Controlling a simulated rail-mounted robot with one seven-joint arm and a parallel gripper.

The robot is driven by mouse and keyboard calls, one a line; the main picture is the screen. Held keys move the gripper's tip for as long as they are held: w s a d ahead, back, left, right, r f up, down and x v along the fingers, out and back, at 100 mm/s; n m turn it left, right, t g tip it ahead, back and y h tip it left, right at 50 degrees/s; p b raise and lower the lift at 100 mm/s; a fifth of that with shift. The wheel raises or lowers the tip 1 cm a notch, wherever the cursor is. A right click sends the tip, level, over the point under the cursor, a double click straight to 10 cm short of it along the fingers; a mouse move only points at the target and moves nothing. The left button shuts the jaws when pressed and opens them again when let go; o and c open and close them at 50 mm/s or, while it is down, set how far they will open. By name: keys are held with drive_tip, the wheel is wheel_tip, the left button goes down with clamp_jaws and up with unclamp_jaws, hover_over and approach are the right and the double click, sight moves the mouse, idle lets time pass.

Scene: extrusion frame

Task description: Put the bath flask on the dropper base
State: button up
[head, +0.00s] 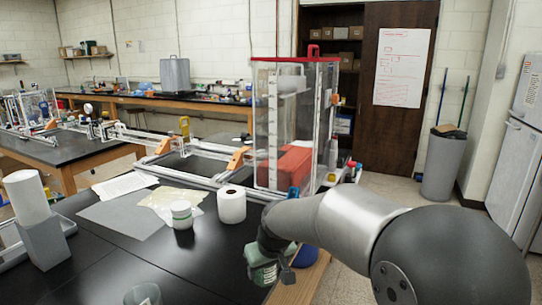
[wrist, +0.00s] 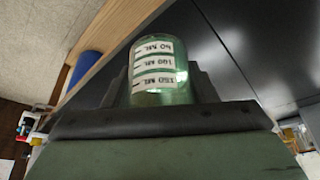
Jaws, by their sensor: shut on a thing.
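My gripper (head: 286,274) hangs low over the right edge of the black table in the head view, its fingers partly hidden. In the wrist view my gripper (wrist: 158,75) is shut on a clear greenish glass flask (wrist: 158,72) with white volume labels, one finger on each side. The labels read upside down. The flask cannot be made out clearly in the head view. I cannot tell for sure which thing is the dropper base.
A white roll (head: 231,205) and a lidded jar (head: 181,214) stand left of my gripper. A clear beaker (head: 143,294) stands at the front. A clear box with a red rim (head: 295,59) rises behind. Black tabletop (head: 120,258) is free at front left.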

drive_tip(key=s+d+f+m+h, duration=0.1)
drive_tip(key=s+d+f+m, duration=0.1)
drive_tip(key=d+f, duration=0.6)
drive_tip(key=s+d+f+m+h, duration=0.1)
drive_tip(key=s+d+f+m, duration=0.2)
drive_tip(key=d+f, duration=0.5)
wheel_tip(320, 180, down, 5)
drive_tip(key=shift+s+d+t, duration=0.25)
drive_tip(key=shift+s+t, duration=0.05)
drive_tip(key=shift+s, duration=0.15)
